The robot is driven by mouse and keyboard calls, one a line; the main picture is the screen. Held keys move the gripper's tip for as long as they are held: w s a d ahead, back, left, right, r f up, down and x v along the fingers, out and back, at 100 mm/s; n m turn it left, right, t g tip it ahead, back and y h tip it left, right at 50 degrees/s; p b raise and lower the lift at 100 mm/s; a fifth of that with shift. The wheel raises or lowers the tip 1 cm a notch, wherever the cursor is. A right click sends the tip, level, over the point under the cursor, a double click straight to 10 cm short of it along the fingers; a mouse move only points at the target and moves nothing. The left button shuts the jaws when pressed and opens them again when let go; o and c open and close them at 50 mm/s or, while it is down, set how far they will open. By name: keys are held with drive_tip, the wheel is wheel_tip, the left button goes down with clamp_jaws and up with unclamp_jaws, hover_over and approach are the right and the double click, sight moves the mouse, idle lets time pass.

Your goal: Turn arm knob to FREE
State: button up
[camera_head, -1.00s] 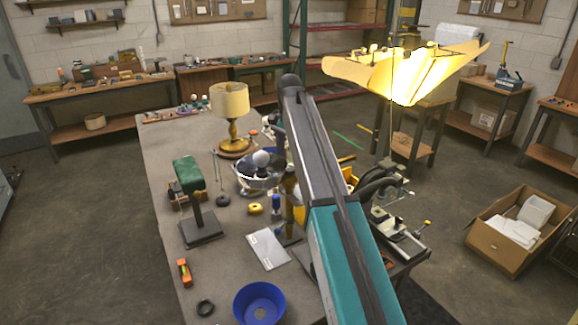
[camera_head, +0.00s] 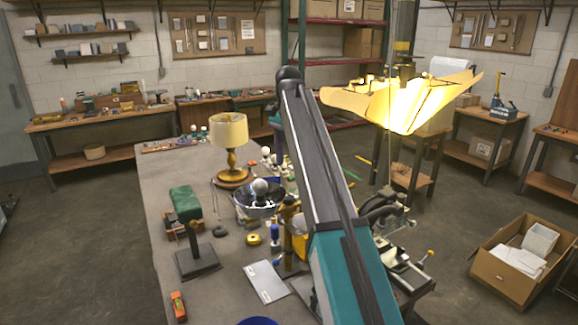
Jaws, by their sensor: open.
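No part is readable as the arm knob, and no FREE marking can be read. A clamp-like fixture (camera_head: 400,262) with dark curved parts and a yellow-tipped handle (camera_head: 428,255) sits at the bench's right edge, partly behind my arm. Above it hangs a lit lamp with a wide panelled shade (camera_head: 405,105). A table lamp with a cream shade (camera_head: 229,131) and a turned brass-coloured base stands upright on the bench. My black and teal arm link crosses the middle of the view and hides part of the bench. I cannot make out my gripper's fingers.
An open cardboard box (camera_head: 505,285) stands on the floor at right.

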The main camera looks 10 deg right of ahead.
drive_tip(key=shift+r+p, duration=0.55)
drive_tip(key=shift+r, duration=0.25)
